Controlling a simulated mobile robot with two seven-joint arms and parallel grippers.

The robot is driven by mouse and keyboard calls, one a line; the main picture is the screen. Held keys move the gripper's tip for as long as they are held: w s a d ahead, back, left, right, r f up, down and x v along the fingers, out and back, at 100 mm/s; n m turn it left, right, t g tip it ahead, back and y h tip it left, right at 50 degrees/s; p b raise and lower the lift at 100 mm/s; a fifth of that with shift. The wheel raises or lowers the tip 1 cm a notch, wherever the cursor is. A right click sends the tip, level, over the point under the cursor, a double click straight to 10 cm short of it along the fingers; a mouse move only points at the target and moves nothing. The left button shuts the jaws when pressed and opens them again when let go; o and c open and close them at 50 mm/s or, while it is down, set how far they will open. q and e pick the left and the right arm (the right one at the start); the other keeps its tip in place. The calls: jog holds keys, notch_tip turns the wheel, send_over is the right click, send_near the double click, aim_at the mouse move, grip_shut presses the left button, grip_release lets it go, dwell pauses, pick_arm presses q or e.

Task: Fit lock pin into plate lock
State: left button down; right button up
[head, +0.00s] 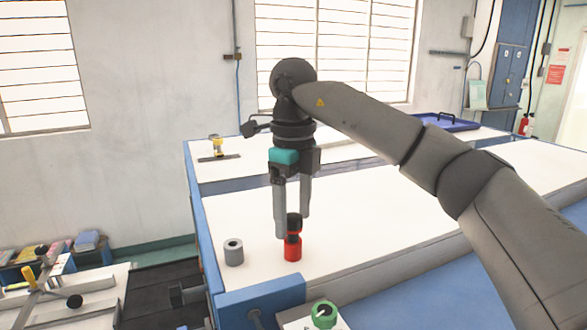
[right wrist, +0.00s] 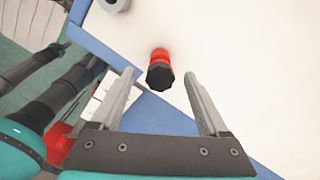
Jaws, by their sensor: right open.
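A red pin with a black faceted knob (head: 292,250) stands upright on the white table top; I take it to be the lock pin. My right gripper (head: 293,227) points down at it, with its fingers open. In the right wrist view the pin (right wrist: 161,56) shows just beyond and between the open fingertips (right wrist: 158,71). The fingers do not visibly touch it. A grey cylinder with a hole in its top (head: 233,252) stands to the left of the pin. I cannot tell which thing is the plate lock. My left gripper is not in view.
A flat metal piece with a yellow-topped fitting (head: 218,154) lies farther back. A green knob (head: 323,313) sits at the table's front. A blue tray (head: 447,122) is at the back right. The white table top (head: 370,205) is mostly clear.

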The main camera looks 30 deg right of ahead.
notch_tip(320, 180, up, 11)
jog(key=p, duration=0.2)
jog(key=shift+p, duration=0.3)
